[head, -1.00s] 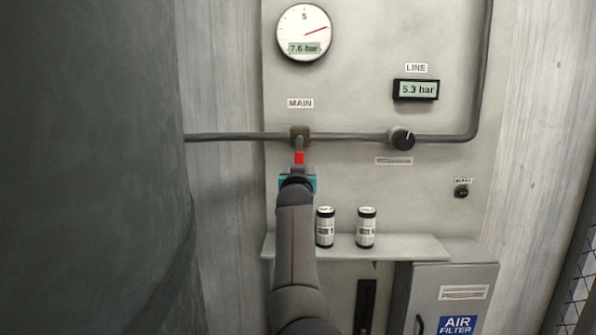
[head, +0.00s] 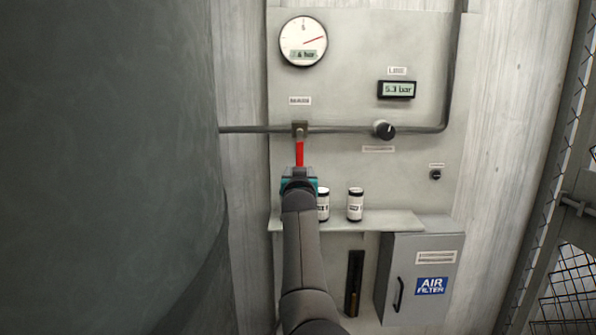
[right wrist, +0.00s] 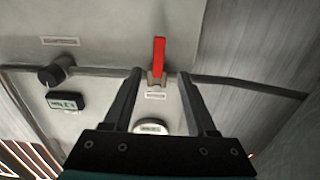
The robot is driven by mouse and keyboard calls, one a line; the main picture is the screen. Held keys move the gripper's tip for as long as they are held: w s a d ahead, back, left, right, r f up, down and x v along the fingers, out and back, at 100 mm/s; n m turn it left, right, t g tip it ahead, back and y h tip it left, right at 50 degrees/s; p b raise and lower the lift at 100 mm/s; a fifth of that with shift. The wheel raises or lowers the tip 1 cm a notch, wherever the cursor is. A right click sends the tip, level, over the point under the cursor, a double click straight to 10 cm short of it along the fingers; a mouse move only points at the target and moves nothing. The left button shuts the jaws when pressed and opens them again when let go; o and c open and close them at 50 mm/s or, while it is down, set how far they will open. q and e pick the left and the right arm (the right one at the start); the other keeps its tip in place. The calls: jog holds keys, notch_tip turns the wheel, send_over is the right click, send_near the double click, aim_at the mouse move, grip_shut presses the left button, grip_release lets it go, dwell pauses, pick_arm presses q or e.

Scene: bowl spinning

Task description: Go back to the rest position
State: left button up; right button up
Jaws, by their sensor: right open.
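My right gripper (head: 299,176) is in front of the panel in the head view, just below a red lever (head: 299,152) that hangs from the valve (head: 299,129) on the pipe. In the right wrist view the gripper (right wrist: 160,75) has its two fingers spread wide with nothing held. The red lever (right wrist: 159,57) shows beyond and between the fingertips, apart from them. My left gripper is not in view.
A shelf (head: 400,221) with two cans (head: 355,205) is beside my right arm. Below it stands an air filter cabinet (head: 420,262). A large dark cylinder (head: 105,150) fills the left. A mesh fence (head: 575,290) is at right. A black knob (head: 384,130) sits on the pipe.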

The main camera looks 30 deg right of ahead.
jog(key=shift+w+d, duration=0.1)
dwell(0.3)
